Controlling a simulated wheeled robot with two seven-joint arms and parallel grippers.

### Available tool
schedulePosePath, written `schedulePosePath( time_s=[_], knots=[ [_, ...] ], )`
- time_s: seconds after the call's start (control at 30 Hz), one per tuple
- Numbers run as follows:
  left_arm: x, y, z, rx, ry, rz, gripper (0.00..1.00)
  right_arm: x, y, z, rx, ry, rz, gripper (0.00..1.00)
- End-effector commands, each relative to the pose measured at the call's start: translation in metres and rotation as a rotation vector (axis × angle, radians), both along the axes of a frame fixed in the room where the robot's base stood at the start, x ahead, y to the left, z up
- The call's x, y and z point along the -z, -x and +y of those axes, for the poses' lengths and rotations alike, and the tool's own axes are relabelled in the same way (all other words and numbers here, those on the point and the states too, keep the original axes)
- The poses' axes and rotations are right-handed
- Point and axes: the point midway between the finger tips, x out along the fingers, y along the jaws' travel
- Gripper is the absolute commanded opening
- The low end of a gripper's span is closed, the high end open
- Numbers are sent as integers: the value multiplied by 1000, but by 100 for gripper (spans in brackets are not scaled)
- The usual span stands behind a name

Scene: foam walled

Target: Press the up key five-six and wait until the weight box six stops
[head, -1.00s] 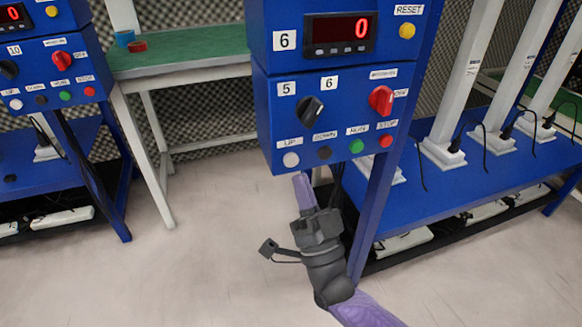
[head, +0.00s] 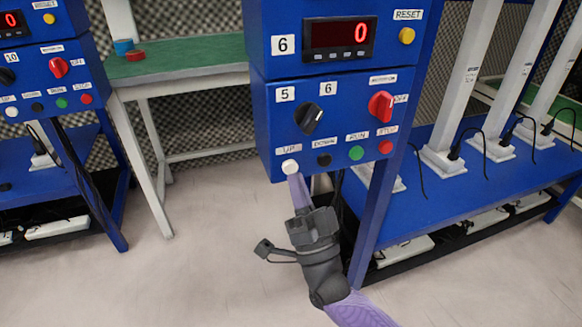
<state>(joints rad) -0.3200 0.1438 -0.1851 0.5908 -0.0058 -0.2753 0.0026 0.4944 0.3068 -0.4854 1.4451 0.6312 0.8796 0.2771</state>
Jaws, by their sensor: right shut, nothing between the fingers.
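The blue control panel (head: 345,85) labelled 5 and 6 stands in the middle of the head view. Its white UP key (head: 290,166) is at the lower left of the panel. A black selector knob (head: 308,118) sits below the 5 and 6 labels. The display (head: 340,37) beside the 6 label reads 0. My right gripper (head: 293,178) is shut and empty, with its purple fingertips at the lower edge of the UP key; I cannot tell whether they touch it. I cannot make out which box is weight box six. My left gripper is not in view.
Beside the UP key are a black DOWN key (head: 324,160), a green RUN key (head: 356,153) and a red STOP key (head: 385,146). A red knob (head: 381,106) sits above. A green-topped table (head: 190,58) stands behind left; white columns stand on a blue bench (head: 450,200) at right.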

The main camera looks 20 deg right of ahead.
Motion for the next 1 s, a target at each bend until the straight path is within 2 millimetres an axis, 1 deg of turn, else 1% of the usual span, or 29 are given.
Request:
schedulePosePath(
  time_s=[0.47, 1.0],
  knots=[
    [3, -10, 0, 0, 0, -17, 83, 0, 0, 0, 0, 0, 0, 0],
    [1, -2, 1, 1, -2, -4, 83, 0, 0, 0, 0, 0, 0, 0]
  ],
)
